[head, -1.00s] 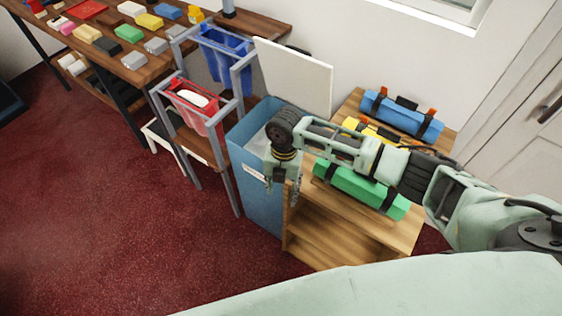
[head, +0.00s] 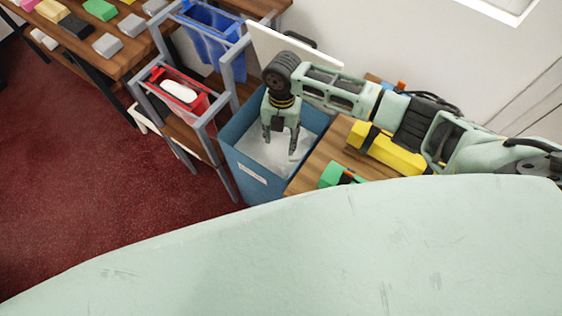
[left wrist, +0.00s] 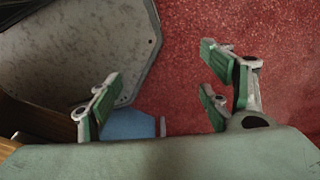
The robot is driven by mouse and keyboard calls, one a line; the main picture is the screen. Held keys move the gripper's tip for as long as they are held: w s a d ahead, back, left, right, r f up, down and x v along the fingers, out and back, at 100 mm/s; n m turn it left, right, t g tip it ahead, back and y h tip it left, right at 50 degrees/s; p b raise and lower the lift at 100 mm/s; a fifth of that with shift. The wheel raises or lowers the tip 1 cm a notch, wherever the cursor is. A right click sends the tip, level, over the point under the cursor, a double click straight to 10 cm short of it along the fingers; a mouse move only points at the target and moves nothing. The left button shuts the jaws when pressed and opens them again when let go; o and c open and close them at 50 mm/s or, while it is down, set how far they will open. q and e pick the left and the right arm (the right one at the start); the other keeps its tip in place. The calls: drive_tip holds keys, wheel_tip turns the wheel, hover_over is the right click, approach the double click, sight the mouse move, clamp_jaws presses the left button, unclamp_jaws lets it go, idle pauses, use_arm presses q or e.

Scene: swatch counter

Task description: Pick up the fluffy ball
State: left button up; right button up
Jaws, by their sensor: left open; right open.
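I cannot make out a fluffy ball for certain in either view. My right gripper (head: 279,143) points down over the open blue bin (head: 238,163) in the head view. Its two fingers are apart with nothing seen between them. Pale, crumpled liner-like material (head: 262,158) shows inside the bin, below and around the fingers. My left gripper (left wrist: 160,80) is open and empty in the left wrist view, above red carpet. It is not seen in the head view.
A small wooden shelf (head: 318,160) beside the bin carries a yellow roll (head: 392,152) and a green roll (head: 332,175). A red holder (head: 160,78) with a white oval thing (head: 179,91) and a blue bag (head: 208,47) hang in grey frames. Red carpet (head: 70,170) is clear at left.

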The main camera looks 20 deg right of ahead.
drive_tip(key=f, duration=0.2)
drive_tip(key=b, duration=0.9)
approach(280, 171)
drive_tip(key=f, duration=0.1)
drive_tip(key=shift+w+d+f, duration=0.15)
drive_tip(key=shift+w+f, duration=0.25)
drive_tip(key=shift+f, duration=0.3)
drive_tip(key=f, duration=0.2)
drive_tip(key=s+f, duration=0.1)
drive_tip(key=f, duration=0.3)
drive_tip(key=shift+s+a, duration=0.35)
drive_tip(key=shift+a, duration=0.05)
drive_tip(key=shift+f, duration=0.25)
use_arm(q)
wheel_tip(280, 171, down, 9)
drive_tip(key=shift+s+f, duration=0.15)
drive_tip(key=shift+s, duration=0.05)
drive_tip(key=shift+a, duration=0.1)
use_arm(e)
drive_tip(key=shift+c, duration=0.2)
drive_tip(key=c, duration=0.6)
